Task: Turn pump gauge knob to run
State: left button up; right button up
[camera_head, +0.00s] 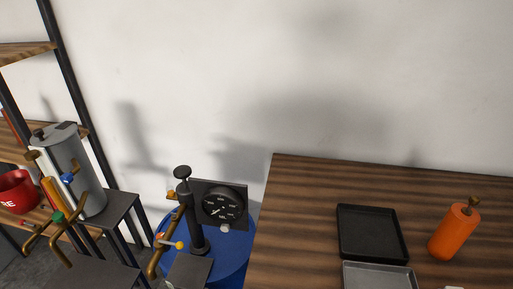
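The pump gauge (222,205) has a round black dial with white marks on a dark square plate, low in the middle of the head view. A small pale knob (225,228) sits at the dial's lower edge; its setting is too small to read. Left of the gauge stands a dark pump column (198,228) with a round black knob (182,172) on top. A brass pipe with a yellow-tipped lever (179,245) is beside the column. Neither of my grippers shows in this view.
The pump stands over a blue round top (233,268). At right, a wooden table (300,215) holds a black tray (345,225), a grey tray (378,278) and an orange cylinder (454,232). At left are a grey cylinder (78,165), brass pipes, a red bucket (18,190) and shelves.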

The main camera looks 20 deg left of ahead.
aim_at(224, 227)
jog(key=u, duration=1.2)
